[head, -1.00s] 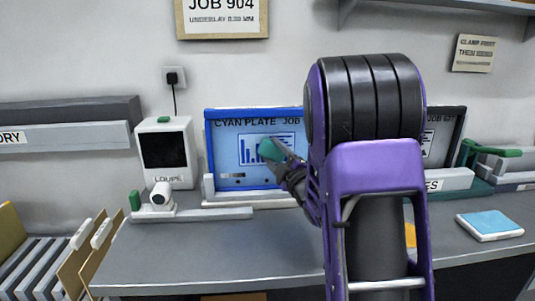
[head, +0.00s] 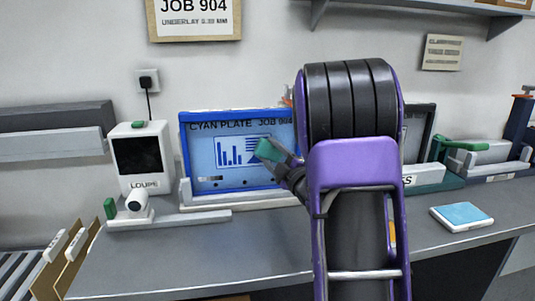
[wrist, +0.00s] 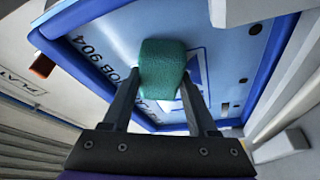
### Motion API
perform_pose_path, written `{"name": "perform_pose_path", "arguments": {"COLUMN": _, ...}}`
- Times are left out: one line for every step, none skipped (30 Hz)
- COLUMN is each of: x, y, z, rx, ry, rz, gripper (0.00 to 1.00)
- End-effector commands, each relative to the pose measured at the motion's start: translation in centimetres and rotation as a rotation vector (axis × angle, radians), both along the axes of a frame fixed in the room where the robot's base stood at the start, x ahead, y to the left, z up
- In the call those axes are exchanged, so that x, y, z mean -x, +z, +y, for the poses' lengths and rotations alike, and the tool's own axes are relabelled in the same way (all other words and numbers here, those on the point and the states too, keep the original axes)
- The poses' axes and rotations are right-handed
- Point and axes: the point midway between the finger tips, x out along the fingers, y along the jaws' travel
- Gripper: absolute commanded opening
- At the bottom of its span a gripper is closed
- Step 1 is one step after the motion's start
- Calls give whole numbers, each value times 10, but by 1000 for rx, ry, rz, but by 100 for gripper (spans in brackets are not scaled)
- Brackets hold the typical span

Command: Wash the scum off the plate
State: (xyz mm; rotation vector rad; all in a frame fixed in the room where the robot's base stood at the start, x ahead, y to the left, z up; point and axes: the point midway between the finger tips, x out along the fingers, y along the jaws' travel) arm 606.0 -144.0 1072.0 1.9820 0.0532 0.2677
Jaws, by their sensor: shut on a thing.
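The cyan plate (head: 205,150) stands upright in a blue frame against the wall, marked "CYAN PLATE JOB 904" with a bar chart below. My gripper (head: 272,157) is shut on a green sponge (head: 266,149), held in front of the chart's right side. In the wrist view my gripper (wrist: 160,88) has the sponge (wrist: 163,65) between its fingers, over the pale face of the plate (wrist: 120,35). I cannot tell whether the sponge touches the plate. No clear scum shows; a few small dark spots show on the plate. My arm hides the plate's right edge.
A white loupe unit (head: 145,158) stands left of the plate, with a small white device (head: 137,200) before it. A blue-topped pad (head: 461,216) and a green-handled clamp (head: 462,150) are at right. The front of the grey bench (head: 190,263) is clear.

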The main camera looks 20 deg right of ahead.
Motion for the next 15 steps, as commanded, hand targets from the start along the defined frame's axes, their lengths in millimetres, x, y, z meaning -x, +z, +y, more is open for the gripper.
{"name": "perform_pose_path", "arguments": {"x": -1, "y": 1, "z": 3, "rx": 0, "ry": 3, "rz": -1, "gripper": 14}}
{"name": "perform_pose_path", "arguments": {"x": -1, "y": 1, "z": 5, "rx": 0, "ry": 4, "rz": -2, "gripper": 14}}
{"name": "perform_pose_path", "arguments": {"x": -2, "y": 1, "z": 8, "rx": -1, "ry": 4, "rz": -2, "gripper": 14}}
{"name": "perform_pose_path", "arguments": {"x": -2, "y": 1, "z": 10, "rx": 0, "ry": 5, "rz": -1, "gripper": 14}}
{"name": "perform_pose_path", "arguments": {"x": -3, "y": 1, "z": 13, "rx": 0, "ry": 6, "rz": -1, "gripper": 14}}
{"name": "perform_pose_path", "arguments": {"x": -3, "y": 1, "z": 17, "rx": 0, "ry": 6, "rz": -1, "gripper": 14}}
{"name": "perform_pose_path", "arguments": {"x": -3, "y": 0, "z": 19, "rx": -1, "ry": 7, "rz": 0, "gripper": 14}}
{"name": "perform_pose_path", "arguments": {"x": -4, "y": 1, "z": 22, "rx": -1, "ry": 6, "rz": 0, "gripper": 14}}
{"name": "perform_pose_path", "arguments": {"x": -4, "y": 1, "z": 25, "rx": 0, "ry": 5, "rz": -1, "gripper": 14}}
{"name": "perform_pose_path", "arguments": {"x": -5, "y": 1, "z": 28, "rx": 0, "ry": 6, "rz": -1, "gripper": 14}}
{"name": "perform_pose_path", "arguments": {"x": -5, "y": 1, "z": 31, "rx": 1, "ry": 6, "rz": -2, "gripper": 14}}
{"name": "perform_pose_path", "arguments": {"x": -5, "y": 1, "z": 34, "rx": 0, "ry": 6, "rz": -1, "gripper": 14}}
{"name": "perform_pose_path", "arguments": {"x": -6, "y": 1, "z": 35, "rx": 0, "ry": 5, "rz": -1, "gripper": 14}}
{"name": "perform_pose_path", "arguments": {"x": -6, "y": 1, "z": 36, "rx": 0, "ry": 5, "rz": -1, "gripper": 14}}
{"name": "perform_pose_path", "arguments": {"x": -6, "y": 1, "z": 37, "rx": -1, "ry": 4, "rz": -2, "gripper": 14}}
